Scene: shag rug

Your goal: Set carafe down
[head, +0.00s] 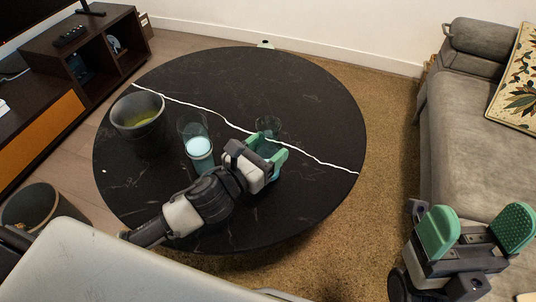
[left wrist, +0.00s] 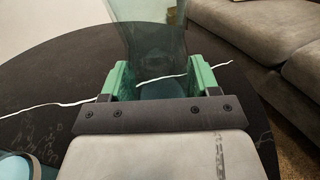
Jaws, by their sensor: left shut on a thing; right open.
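The carafe is a clear teal glass vessel with a flared top. In the head view the carafe (head: 268,126) shows small above the table's middle right. In the left wrist view the carafe (left wrist: 150,40) rises between the green fingers, its top cut off by the frame. My left gripper (head: 266,149) is shut on it; it also shows in the left wrist view (left wrist: 158,82). The carafe's base is mostly hidden, and I cannot tell whether it touches the round black table (head: 310,95). My right gripper (head: 476,230) is open and empty, off the table at the lower right.
A glass (head: 194,132) with pale blue contents stands left of my left gripper. The table's back and right are mostly clear. A grey sofa (head: 460,80) stands right, a dark cabinet (head: 105,40) left.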

